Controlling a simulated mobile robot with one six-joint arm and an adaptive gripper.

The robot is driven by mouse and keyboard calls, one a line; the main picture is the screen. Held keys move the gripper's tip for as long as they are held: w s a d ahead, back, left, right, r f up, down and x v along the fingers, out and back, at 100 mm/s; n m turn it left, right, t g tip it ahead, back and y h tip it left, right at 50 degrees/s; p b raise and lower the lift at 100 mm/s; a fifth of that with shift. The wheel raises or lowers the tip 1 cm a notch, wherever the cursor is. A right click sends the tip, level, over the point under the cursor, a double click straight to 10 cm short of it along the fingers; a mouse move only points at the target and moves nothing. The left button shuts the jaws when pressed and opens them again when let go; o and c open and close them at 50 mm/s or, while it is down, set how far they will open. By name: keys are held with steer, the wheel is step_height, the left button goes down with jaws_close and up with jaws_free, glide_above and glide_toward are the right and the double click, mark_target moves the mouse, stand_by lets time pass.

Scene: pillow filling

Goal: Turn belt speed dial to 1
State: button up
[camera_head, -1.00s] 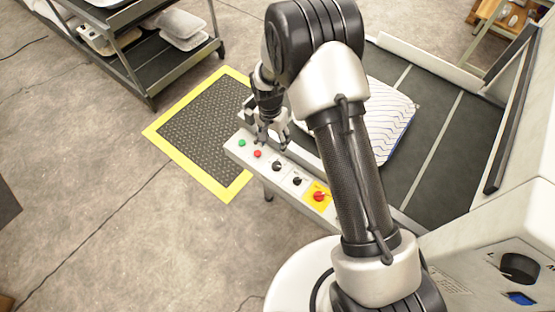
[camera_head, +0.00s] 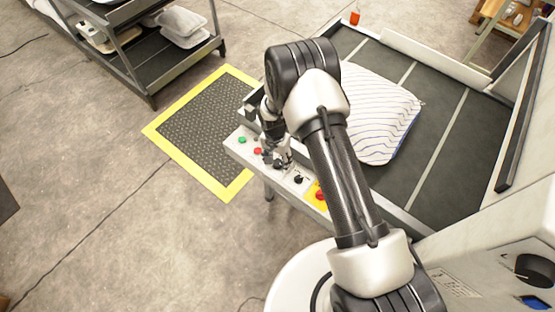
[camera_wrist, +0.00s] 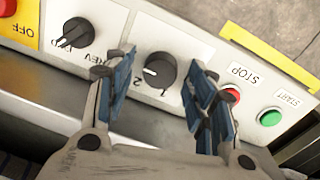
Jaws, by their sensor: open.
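The belt speed dial (camera_wrist: 157,71) is a round black knob with a white pointer line, on the white control panel (camera_wrist: 180,38). The digits 1 and 2 show beside it in the wrist view. My gripper (camera_wrist: 163,84) is open, with one blue-padded finger on each side of this dial; I cannot tell whether either finger touches it. The white pointer line points toward the left of the wrist view. In the head view my gripper (camera_head: 278,162) is over the panel and largely hides the dial.
A FWD/REV knob (camera_wrist: 76,34) and a red OFF button (camera_wrist: 8,8) sit to the left. A red STOP button (camera_wrist: 232,96) and green START button (camera_wrist: 270,117) sit to the right. A striped pillow (camera_head: 375,115) lies on the dark belt (camera_head: 455,165).

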steer(key=shift+c, duration=0.5)
steer(key=c, duration=1)
steer(key=shift+o, duration=0.2)
